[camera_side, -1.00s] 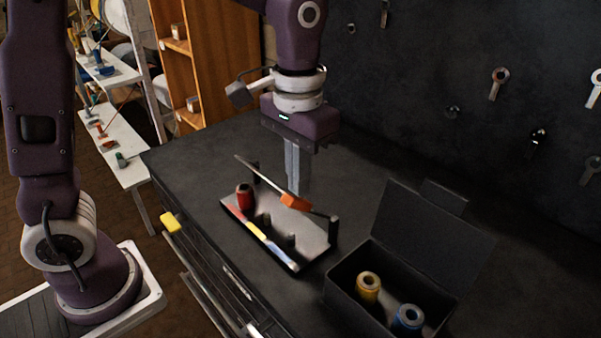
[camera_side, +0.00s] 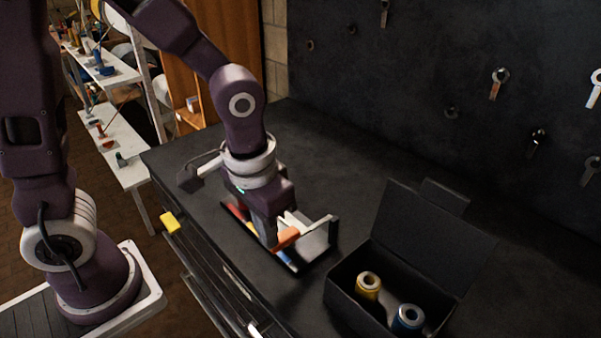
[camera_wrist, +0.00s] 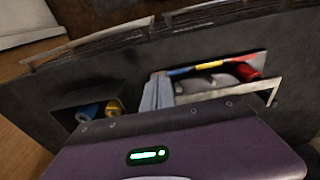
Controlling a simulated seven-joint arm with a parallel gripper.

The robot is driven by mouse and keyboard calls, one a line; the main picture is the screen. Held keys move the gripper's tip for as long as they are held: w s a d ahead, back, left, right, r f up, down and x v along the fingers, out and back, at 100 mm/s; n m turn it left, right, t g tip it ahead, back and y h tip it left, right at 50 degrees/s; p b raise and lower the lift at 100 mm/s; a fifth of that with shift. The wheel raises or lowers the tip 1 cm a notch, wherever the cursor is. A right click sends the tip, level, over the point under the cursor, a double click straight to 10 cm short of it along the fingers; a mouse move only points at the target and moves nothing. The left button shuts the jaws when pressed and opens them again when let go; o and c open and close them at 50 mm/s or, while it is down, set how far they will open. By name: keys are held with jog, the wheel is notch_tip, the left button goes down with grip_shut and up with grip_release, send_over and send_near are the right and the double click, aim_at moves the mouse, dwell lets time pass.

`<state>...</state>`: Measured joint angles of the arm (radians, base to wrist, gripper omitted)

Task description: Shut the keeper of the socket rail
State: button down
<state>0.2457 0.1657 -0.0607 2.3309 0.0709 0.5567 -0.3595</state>
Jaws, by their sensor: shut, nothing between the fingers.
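The socket rail (camera_side: 315,240) is a pale tray with a coloured strip along its front edge, on the dark bench. A red socket stands at its left end, partly hidden by my wrist; it shows better in the wrist view (camera_wrist: 246,72). The keeper is a pale bar with an orange tab (camera_side: 286,238). The tab is now low, near the strip; how far the bar is down is hard to tell. My gripper (camera_side: 268,238) is shut and empty, pointing down beside the tab, and whether it touches is unclear. The fingers also show in the wrist view (camera_wrist: 155,95).
An open black box (camera_side: 345,290) at right holds a yellow socket (camera_side: 368,285) and a blue socket (camera_side: 407,318); its lid stands up behind. The back of the bench is clear.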

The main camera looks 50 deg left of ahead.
jog(key=shift+s+f, duration=0.2)
jog(key=shift+f, duration=0.25)
dwell(0.3)
jog(key=s+r, duration=0.7)
jog(key=r, duration=0.4)
jog(key=s+a+r+t, duration=0.2)
jog(key=a+t, duration=0.2)
jog(key=a, duration=0.3)
jog(key=shift+s+r+t, duration=0.2)
jog(key=shift+r+t, duration=0.1)
